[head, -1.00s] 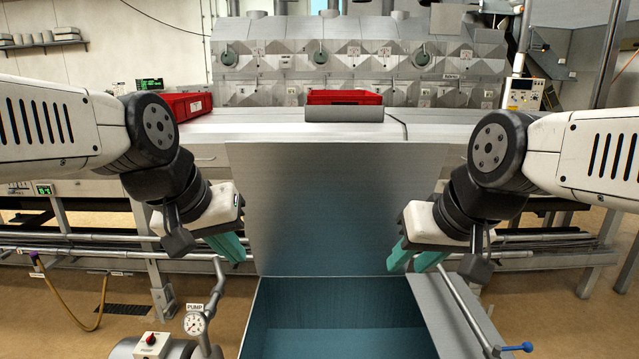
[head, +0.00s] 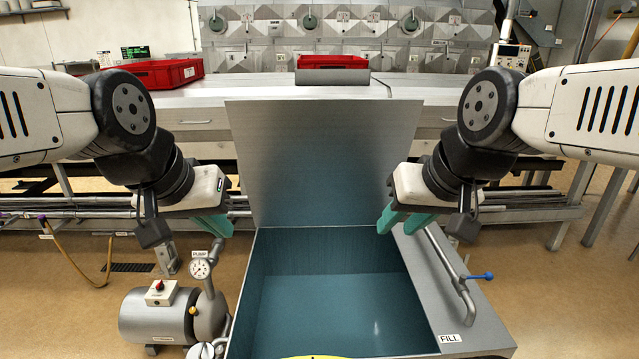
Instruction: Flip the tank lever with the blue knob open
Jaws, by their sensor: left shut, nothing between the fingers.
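The lever with the blue knob (head: 489,276) sticks out to the right from the bent metal fill pipe (head: 441,252), on the right side of the open tank (head: 440,318). A FILL label (head: 450,338) lies on the ledge near the pipe's front end. My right gripper (head: 394,232) hangs over the tank's back right corner, left of the pipe and apart from the lever. Its green fingers look spread, with nothing between them. My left gripper (head: 226,234) is shut and empty near the tank's back left corner.
The tank's raised lid (head: 320,160) stands upright behind it, between my grippers. A pump (head: 160,315) with a gauge (head: 200,269) stands to the left. Red bins (head: 155,75) sit on the bench behind. The floor right of the tank looks clear.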

